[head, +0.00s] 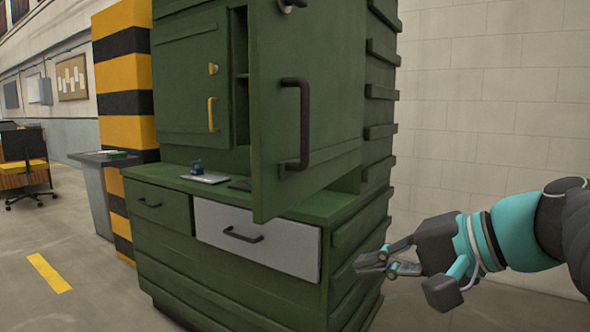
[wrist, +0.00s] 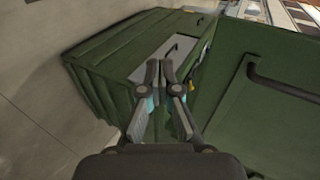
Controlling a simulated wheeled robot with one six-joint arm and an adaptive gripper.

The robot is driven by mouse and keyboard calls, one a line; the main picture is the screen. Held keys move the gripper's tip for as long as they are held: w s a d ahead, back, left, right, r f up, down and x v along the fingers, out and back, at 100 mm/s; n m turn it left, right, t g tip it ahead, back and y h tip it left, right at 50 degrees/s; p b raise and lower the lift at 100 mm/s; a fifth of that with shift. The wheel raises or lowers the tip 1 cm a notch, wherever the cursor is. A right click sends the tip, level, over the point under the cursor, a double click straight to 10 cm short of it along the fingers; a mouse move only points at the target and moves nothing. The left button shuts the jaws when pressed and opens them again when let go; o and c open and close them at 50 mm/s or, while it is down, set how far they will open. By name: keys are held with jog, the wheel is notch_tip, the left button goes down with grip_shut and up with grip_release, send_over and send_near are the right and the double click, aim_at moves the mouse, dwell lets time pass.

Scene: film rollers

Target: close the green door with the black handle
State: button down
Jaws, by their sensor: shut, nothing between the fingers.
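The green door (head: 309,85) with the black handle (head: 298,124) stands open on the upper right of the green cabinet, swung out toward me. The door (wrist: 279,95) also fills the right of the wrist view, with its black handle (wrist: 283,82) near the top. My gripper (head: 374,263) is to the right of and below the door in the head view, apart from it. In the wrist view my gripper (wrist: 164,72) has its fingertips together with nothing between them. The cabinet opening behind the door is mostly hidden.
The cabinet has a grey drawer (head: 262,236) with a black handle and a green drawer (head: 158,204), both shut. A yellow-handled door (head: 193,90) is on the left. A small item on a white plate (head: 204,178) lies on the ledge. A striped pillar (head: 124,75) stands left.

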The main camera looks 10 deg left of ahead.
aim_at(266, 142)
notch_tip(266, 142, up, 15)
jog(key=w+n+y, duration=0.1)
jog(key=w+y, duration=0.1)
jog(key=y, duration=0.4)
jog(key=p+x, duration=0.1)
jog(key=x, duration=1.3)
jog(key=shift+a, duration=0.35)
